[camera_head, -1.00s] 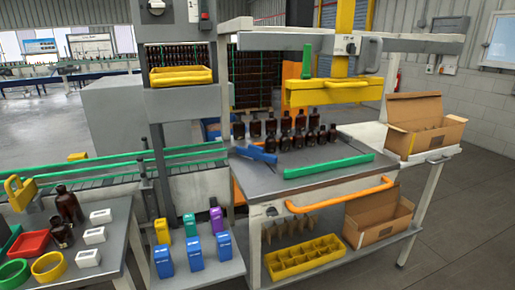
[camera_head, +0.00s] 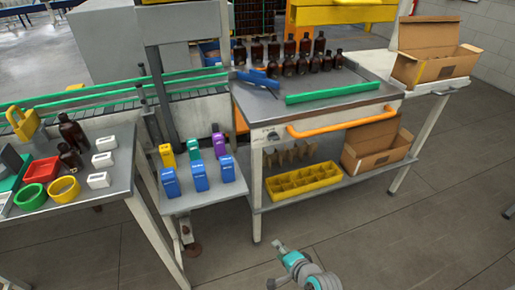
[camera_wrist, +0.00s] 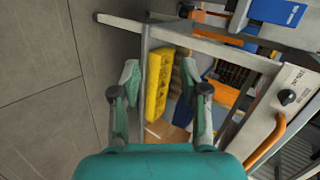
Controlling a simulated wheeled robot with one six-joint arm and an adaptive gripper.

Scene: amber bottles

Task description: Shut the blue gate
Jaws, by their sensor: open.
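The blue gate (camera_head: 258,79) appears to be the slanted blue bar at the left end of the grey work table (camera_head: 262,105), just in front of the brown bottles. It sits at an angle to the green bar; whether it is shut is hard to tell. My gripper (camera_wrist: 160,88) is open and empty in the wrist view, pointing toward the table's lower shelf. In the head view my gripper (camera_head: 277,283) shows at the bottom edge, low over the floor and well away from the gate.
Several brown bottles (camera_head: 303,67) stand behind the gate. A green bar (camera_head: 333,92) and orange handle (camera_head: 340,125) edge the table front. Small coloured boxes (camera_head: 199,177) stand on a low shelf. A yellow tray (camera_head: 303,182) sits below the table. Floor in front is clear.

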